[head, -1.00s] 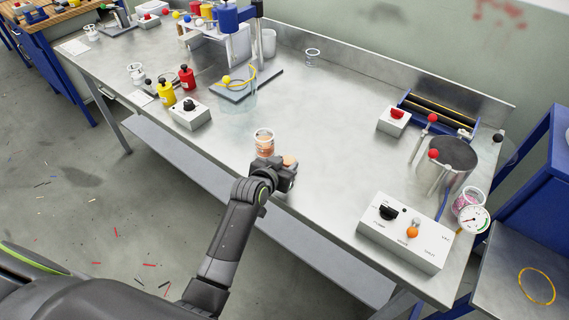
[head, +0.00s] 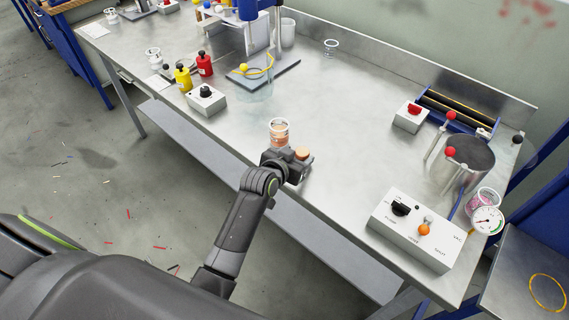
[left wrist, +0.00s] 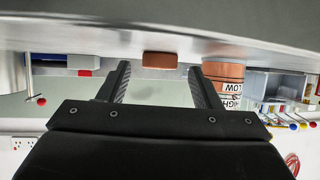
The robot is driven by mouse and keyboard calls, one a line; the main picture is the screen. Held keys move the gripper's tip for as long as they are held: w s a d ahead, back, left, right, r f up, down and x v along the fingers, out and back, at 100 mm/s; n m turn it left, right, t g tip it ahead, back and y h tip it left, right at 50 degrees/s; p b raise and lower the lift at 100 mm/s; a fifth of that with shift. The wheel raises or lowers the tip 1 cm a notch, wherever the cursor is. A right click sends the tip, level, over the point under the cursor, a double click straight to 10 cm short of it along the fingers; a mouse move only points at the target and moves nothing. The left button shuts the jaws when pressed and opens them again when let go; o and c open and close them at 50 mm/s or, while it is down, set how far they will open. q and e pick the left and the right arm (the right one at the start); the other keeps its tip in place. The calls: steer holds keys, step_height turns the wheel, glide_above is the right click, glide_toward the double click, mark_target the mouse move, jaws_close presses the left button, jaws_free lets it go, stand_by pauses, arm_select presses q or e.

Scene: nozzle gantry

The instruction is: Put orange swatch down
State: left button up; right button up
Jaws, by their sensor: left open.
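The orange swatch (head: 302,153) is a small flat orange-brown disc on the metal table near its front edge. In the left wrist view, which is upside down, the swatch (left wrist: 160,60) rests against the tabletop, between and just past the fingertips, with gaps on both sides. My left gripper (head: 293,163) is open and empty right at the swatch, low over the table; its two fingers (left wrist: 159,68) stand apart. A clear labelled cup with orange contents (head: 279,134) stands close beside the gripper; its label (left wrist: 225,90) shows "LOW" and "HIGH". My right gripper is not in view.
A white control box with an orange knob (head: 415,232) stands to the right. A steel pot (head: 466,160) and a gauge (head: 487,221) are beyond it. A grey box with a black knob (head: 206,100) stands left. The middle of the table (head: 350,110) is clear.

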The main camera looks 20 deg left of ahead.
arm_select(q)
steer(key=v, duration=1)
steer(key=shift+s+r, duration=0.2)
steer(key=shift+s, duration=0.15)
steer(key=shift+a, duration=0.1)
steer(key=s+a+f+n+g+y, duration=0.1)
steer(key=s+a+f+g, duration=0.2)
steer(key=s, duration=0.6)
steer(key=s+a+f+n+g+y, duration=0.1)
steer(key=s+a+f+g+y, duration=0.15)
steer(key=s+a, duration=0.45)
steer(key=s+a+f+n+g, duration=0.15)
steer(key=s+g, duration=0.25)
steer(key=s, duration=0.6)
step_height(320, 180, down, 26)
steer(key=a, duration=0.1)
steer(key=s+d+f+g, duration=0.1)
steer(key=s+f+g, duration=0.1)
steer(key=s+f, duration=1.3)
steer(key=shift+m, duration=0.45)
steer(key=shift+h, duration=0.25)
